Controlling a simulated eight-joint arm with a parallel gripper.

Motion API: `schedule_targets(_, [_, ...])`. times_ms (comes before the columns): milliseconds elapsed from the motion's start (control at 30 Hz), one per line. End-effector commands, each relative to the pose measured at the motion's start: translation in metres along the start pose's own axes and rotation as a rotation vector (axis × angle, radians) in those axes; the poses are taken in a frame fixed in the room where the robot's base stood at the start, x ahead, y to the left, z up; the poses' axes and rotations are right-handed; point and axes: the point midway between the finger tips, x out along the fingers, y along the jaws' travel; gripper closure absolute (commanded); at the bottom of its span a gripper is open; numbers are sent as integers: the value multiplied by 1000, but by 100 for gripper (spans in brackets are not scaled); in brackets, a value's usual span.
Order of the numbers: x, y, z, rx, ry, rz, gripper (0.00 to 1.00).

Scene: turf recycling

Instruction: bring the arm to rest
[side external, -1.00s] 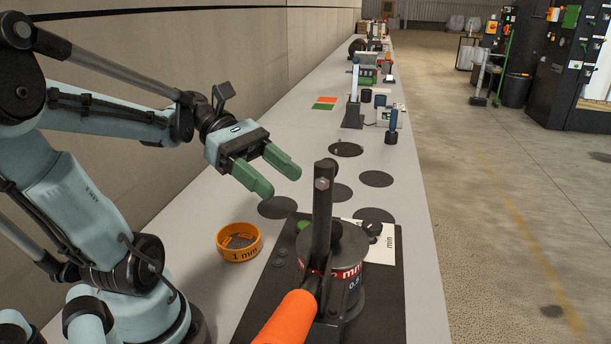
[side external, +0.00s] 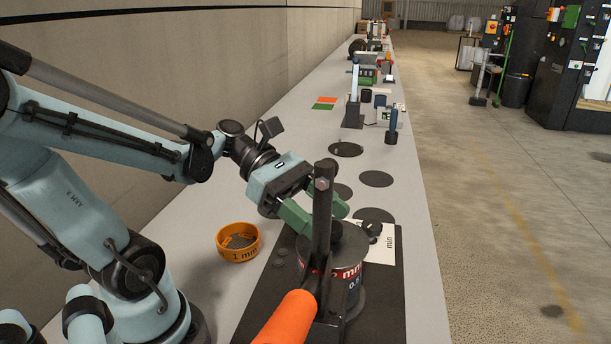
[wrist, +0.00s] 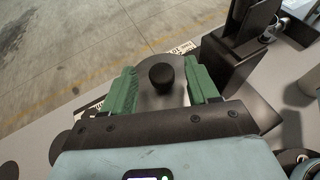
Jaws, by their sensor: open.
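My gripper (side external: 316,212) is open, its two green fingers apart and partly hidden behind a dark upright post (side external: 322,235) in the side view. In the wrist view the fingers (wrist: 163,86) stand either side of a black knob (wrist: 162,76). The knob sits on a grey round lid. In the side view the lid tops a grey can (side external: 349,290) with a red band, on a black base plate (side external: 384,310). I cannot tell whether the fingertips are level with the knob or above it. Nothing is held.
An orange handle (side external: 288,320) juts toward the camera from the post. An orange bowl (side external: 238,251) marked 1 mm stands left of the plate. A white card (side external: 385,246) lies behind the can. Several dark discs and bench machines line the bench beyond. The right side floor is open.

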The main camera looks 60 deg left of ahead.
Motion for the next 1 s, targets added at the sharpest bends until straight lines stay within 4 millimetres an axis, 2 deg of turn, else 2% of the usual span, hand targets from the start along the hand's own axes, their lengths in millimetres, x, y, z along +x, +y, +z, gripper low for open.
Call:
schedule_targets(200, [20, 0, 0, 1, 0, -2, 41])
schedule_targets(367, [26, 0, -1, 0, -1, 0, 41])
schedule_targets(767, [25, 0, -2, 0, 0, 1, 41])
schedule_targets(1000, [8, 1, 0, -3, 0, 6, 41])
